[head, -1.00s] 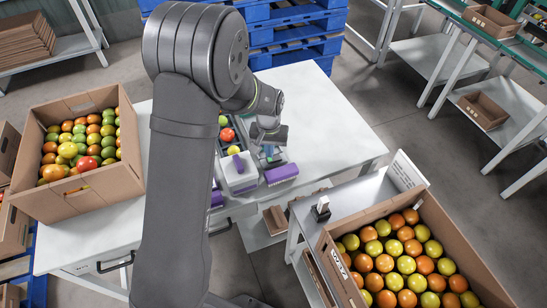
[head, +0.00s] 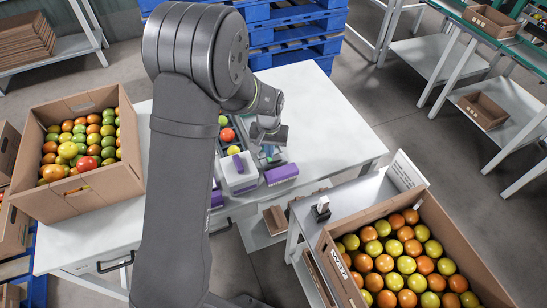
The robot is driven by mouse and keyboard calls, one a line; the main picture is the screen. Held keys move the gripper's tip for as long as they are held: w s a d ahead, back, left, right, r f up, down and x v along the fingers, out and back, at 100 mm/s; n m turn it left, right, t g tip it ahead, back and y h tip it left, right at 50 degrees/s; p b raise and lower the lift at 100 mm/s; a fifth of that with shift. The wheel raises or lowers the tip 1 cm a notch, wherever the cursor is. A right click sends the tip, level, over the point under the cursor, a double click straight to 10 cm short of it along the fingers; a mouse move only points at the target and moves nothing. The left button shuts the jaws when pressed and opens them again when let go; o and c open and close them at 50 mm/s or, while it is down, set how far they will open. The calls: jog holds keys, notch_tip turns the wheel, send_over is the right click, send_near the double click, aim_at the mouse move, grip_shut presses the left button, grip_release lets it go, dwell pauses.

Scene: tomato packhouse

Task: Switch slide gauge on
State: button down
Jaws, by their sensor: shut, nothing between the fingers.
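A small grey-white device with purple parts (head: 240,180) stands near the front edge of the white table, just right of my arm. A purple block (head: 281,174) sits at its right side. I cannot tell which part is the slide gauge or its switch. My gripper (head: 270,154) points down over the right part of this equipment, just behind the purple block. It is shut and empty. Its fingertips are small and partly hidden, so I cannot tell whether they touch anything. A red tomato (head: 227,135) and a yellow one (head: 234,150) lie in a dark holder behind the device.
A cardboard box of mixed tomatoes (head: 125,181) stands on the table at left. Another box (head: 480,255) with orange and yellow-green tomatoes is at lower right, by a small black-and-white item (head: 321,208). The white table's right side (head: 330,125) is clear. Blue pallets (head: 300,30) stand behind.

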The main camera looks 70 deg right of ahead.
jog(key=shift+f, duration=0.9)
dwell(0.5)
jog(key=shift+r, duration=3.5)
notch_tip(320, 180, down, 7)
